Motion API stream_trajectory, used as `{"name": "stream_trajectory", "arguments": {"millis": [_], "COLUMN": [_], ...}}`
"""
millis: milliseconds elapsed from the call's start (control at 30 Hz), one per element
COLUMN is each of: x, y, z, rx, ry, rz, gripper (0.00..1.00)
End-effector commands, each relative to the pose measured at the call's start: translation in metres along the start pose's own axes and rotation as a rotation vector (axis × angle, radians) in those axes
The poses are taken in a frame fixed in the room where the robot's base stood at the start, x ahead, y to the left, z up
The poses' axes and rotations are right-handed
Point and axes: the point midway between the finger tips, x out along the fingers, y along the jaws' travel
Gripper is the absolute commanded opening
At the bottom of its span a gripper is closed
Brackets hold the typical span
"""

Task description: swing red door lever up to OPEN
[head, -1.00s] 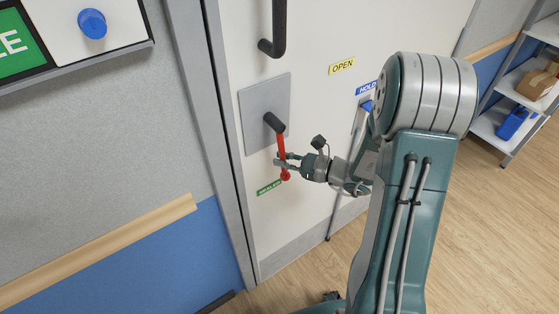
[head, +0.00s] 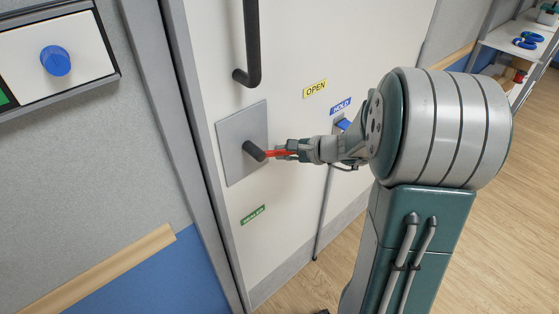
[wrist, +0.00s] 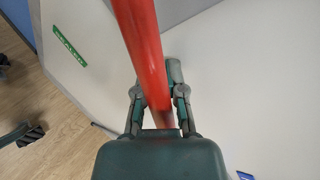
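The red door lever (head: 277,153) sticks out to the right from its dark pivot (head: 254,151) on a grey plate (head: 232,158), close to level in the head view. My gripper (head: 288,151) is at the lever's outer part, with its fingers on either side. In the wrist view the red lever (wrist: 142,45) runs down between both fingers (wrist: 159,103), which close around it. The lever's end is hidden by the gripper. The yellow OPEN label (head: 315,89) is up and right of the lever. The green label (head: 252,215) is below it.
A dark door handle (head: 252,45) stands above the plate. A blue HOLD label (head: 341,106) and a blue part (head: 345,124) are near my forearm. A panel with a blue knob (head: 55,61) is on the left wall. Shelving (head: 515,55) stands far right.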

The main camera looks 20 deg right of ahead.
Motion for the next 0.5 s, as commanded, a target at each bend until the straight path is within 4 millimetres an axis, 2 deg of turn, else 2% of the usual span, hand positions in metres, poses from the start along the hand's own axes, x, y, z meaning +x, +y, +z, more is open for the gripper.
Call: {"name": "stream_trajectory", "arguments": {"millis": [500], "x": [-0.0024], "y": [0.0027], "z": [-0.0009], "rx": [0.007], "ry": [-0.001], "rz": [0.004], "gripper": [0.54]}}
